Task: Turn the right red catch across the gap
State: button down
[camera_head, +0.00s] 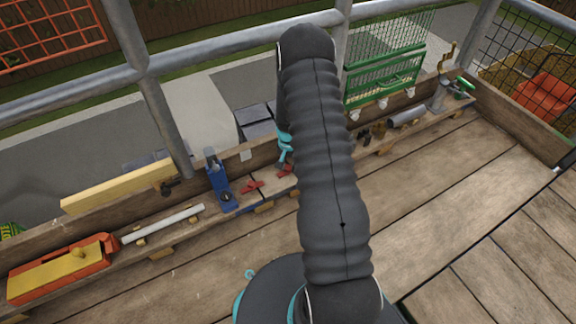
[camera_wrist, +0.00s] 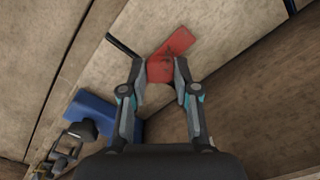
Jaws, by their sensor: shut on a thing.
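The right red catch (camera_head: 285,171) lies on the plank ledge along the low wooden side, partly hidden by my arm. In the wrist view the red catch (camera_wrist: 180,45) is a flat bar lying aslant, its near end between my fingertips. My gripper (camera_wrist: 160,72) is shut on that end, one finger on each side. A dark narrow gap (camera_wrist: 122,46) runs up to the catch from the left; I cannot tell how far the catch covers it. The left red catch (camera_head: 252,186) sits a little to the left in the head view.
A blue tool (camera_head: 220,185) stands just left of the catches and shows in the wrist view (camera_wrist: 90,112). An orange and yellow box (camera_head: 62,268) and a pale rod (camera_head: 165,223) lie further left. A green rack (camera_head: 385,80) stands right. The deck in front is clear.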

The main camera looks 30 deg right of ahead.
aim_at(288, 167)
dwell(0.4)
jog(key=c, duration=0.8)
grip_release()
jog(key=shift+c, duration=0.2)
notch_tip(288, 167, up, 12)
